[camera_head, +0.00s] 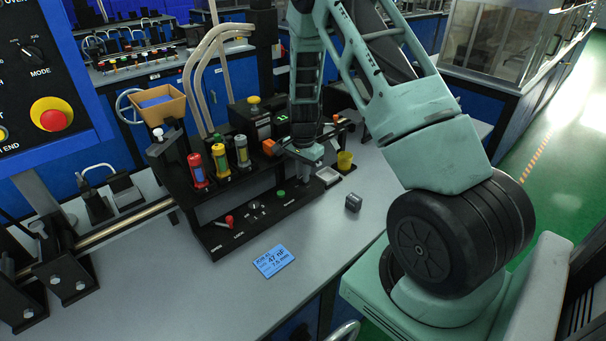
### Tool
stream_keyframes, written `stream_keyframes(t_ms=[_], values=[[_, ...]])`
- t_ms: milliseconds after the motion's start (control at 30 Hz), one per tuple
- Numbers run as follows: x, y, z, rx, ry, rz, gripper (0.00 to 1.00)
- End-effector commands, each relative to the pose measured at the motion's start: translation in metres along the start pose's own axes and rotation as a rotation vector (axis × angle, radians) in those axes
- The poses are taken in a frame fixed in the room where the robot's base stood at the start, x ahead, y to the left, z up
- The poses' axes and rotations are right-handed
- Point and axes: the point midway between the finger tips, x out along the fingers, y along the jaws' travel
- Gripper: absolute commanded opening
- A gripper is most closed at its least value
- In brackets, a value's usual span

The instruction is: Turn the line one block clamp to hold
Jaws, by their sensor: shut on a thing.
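My gripper (304,160) reaches down from above onto the right part of a black bench fixture (215,240). It is shut on a small part there. The jaws and my wrist hide that part, so I cannot tell its shape or how far it is turned. An orange piece (268,147) shows just left of the gripper. A small red-tipped lever (229,220) stands on the fixture's front panel, beside small printed labels. I cannot make out which part is marked as the line one block clamp.
Red (197,168), yellow (220,158) and grey-yellow (242,150) cylinders stand left of my gripper. A blue card (273,260) and a small grey block (353,202) lie on the bench (330,235). A yellow cup (345,160) stands right of the gripper. The front bench is mostly clear.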

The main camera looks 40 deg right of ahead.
Motion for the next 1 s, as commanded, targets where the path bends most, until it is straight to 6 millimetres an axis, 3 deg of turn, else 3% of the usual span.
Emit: stream_keyframes(t_ms=[1000], values=[[-0.0006,-0.0008,-0.0008,-0.953,0.003,-0.002,0.00]])
